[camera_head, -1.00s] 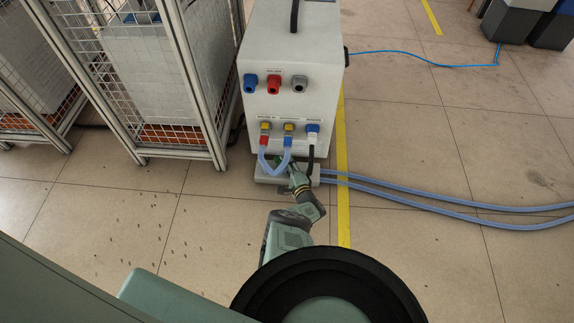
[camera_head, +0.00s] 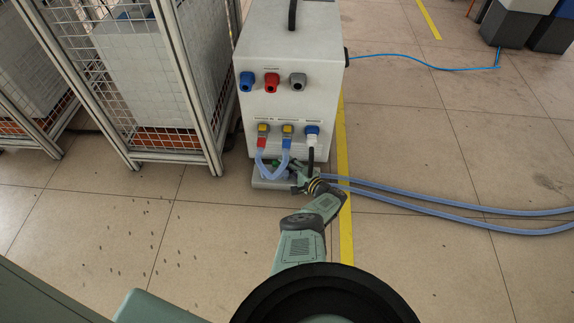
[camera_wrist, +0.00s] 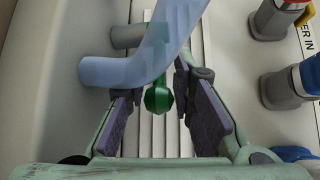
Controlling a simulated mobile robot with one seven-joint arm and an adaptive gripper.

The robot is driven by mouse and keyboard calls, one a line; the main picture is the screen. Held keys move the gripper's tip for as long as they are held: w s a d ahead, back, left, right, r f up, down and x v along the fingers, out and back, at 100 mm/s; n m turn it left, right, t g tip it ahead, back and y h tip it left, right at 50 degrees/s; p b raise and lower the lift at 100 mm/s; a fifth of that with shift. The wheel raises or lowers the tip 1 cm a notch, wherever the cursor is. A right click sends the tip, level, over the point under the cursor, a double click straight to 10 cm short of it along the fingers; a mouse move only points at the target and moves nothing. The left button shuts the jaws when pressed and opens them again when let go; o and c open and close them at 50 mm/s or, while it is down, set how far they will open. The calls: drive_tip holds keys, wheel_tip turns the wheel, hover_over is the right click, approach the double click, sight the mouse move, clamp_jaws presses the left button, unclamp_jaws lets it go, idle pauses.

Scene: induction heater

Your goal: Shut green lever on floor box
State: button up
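The green lever (camera_wrist: 158,97) has a rounded knob end and shows in the middle of the wrist view. My gripper (camera_wrist: 160,88) is open, with one dark-padded finger on each side of the lever. Gaps show between the knob and both pads. In the head view my gripper (camera_head: 297,179) is low at the front of the floor box (camera_head: 262,184). The floor box is a low light-grey unit at the foot of the white cabinet. A small green part of the lever (camera_head: 276,163) shows there, partly hidden by hoses and my gripper.
A translucent blue hose (camera_wrist: 125,70) crosses just above and left of the lever. The white cabinet (camera_head: 288,105) stands behind, with coloured connectors. A wire cage (camera_head: 165,90) stands left. Blue hoses (camera_head: 430,198) run right along the floor, across the yellow line (camera_head: 345,225).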

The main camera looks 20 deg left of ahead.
drive_tip(key=shift+o, duration=1.1)
drive_tip(key=t+p, duration=0.1)
drive_tip(key=m+h+p, duration=0.1)
drive_tip(key=p, duration=0.1)
drive_tip(key=shift+s+r+m+t, duration=0.3)
drive_tip(key=shift+s+r+t, duration=0.05)
drive_tip(key=shift+t, duration=0.05)
drive_tip(key=m+t+h+p, duration=0.1)
drive_tip(key=p, duration=0.1)
drive_tip(key=s+m+t+h+p, duration=0.1)
drive_tip(key=m+t+h, duration=0.1)
drive_tip(key=shift+s+f+p, duration=0.15)
drive_tip(key=shift+p, duration=0.25)
drive_tip(key=d+f+p+v, duration=0.1)
drive_tip(key=p+v, duration=0.5)
drive_tip(key=v, duration=0.5)
drive_tip(key=w+d+r+n+g+h, duration=0.1)
drive_tip(key=w+d+r+n+h, duration=0.1)
drive_tip(key=d, duration=0.8)
drive_tip(key=w+d+r+n+g+h, duration=0.1)
drive_tip(key=w+d+r+n+g, duration=0.1)
drive_tip(key=w+d+r, duration=0.4)
drive_tip(key=w+d+n, duration=0.1)
drive_tip(key=d, duration=0.4)
drive_tip(key=shift+d+r+n+h+b, duration=0.25)
drive_tip(key=shift+r+n+h+b, duration=0.05)
drive_tip(key=shift+n+h, duration=0.1)
